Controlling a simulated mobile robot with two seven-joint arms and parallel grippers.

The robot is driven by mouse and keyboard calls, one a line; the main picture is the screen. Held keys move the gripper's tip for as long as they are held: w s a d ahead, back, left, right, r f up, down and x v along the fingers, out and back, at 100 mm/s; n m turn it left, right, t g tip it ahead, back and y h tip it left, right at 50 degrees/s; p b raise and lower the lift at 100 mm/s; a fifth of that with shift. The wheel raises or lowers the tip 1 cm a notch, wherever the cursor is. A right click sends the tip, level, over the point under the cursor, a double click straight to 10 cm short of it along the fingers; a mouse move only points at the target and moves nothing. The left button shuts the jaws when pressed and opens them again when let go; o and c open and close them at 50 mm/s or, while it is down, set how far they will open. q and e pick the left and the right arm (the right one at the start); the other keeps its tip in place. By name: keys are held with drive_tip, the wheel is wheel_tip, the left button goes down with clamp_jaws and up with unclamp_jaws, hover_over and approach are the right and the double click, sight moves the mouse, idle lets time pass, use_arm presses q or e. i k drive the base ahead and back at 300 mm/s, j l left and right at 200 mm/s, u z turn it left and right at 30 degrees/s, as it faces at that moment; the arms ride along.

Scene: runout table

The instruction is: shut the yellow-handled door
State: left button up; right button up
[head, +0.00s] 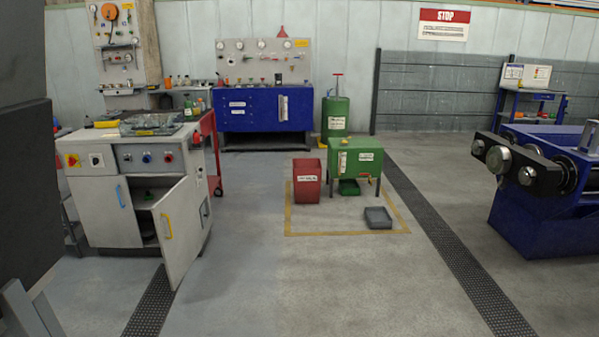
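The yellow-handled door (182,240) is the right-hand door of the grey-white cabinet (107,215) at the left of the head view. It stands open, swung out toward me over the floor. Its yellow handle (167,226) shows on the door's face, near its left edge. Behind the door, the dark inside of the cabinet shows a shelf with a small green item (149,196). The cabinet's other door (104,212), with a blue handle (120,197), looks shut. Neither of my grippers is in view.
A dark panel (22,190) fills the near left edge. A floor grating (150,305) runs below the open door. Open floor (260,285) lies to its right. A red bin (306,181), a green unit (355,157) and a blue machine (540,210) stand farther right.

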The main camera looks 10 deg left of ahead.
sight(174, 216)
drive_tip(key=i+u, duration=0.45)
drive_tip(key=i+l+u, duration=0.2)
drive_tip(key=i+u, duration=0.2)
drive_tip(key=i+l+u, duration=0.3)
drive_tip(key=i+u, duration=0.15)
drive_tip(key=i+l, duration=0.2)
drive_tip(key=i, duration=0.25)
drive_tip(key=i+l+z, duration=0.1)
drive_tip(key=i+l, duration=0.15)
drive_tip(key=i, duration=0.25)
drive_tip(key=i+l+z, duration=0.1)
drive_tip(key=i, duration=0.35)
drive_tip(key=i+l, duration=0.2)
drive_tip(key=i, duration=0.3)
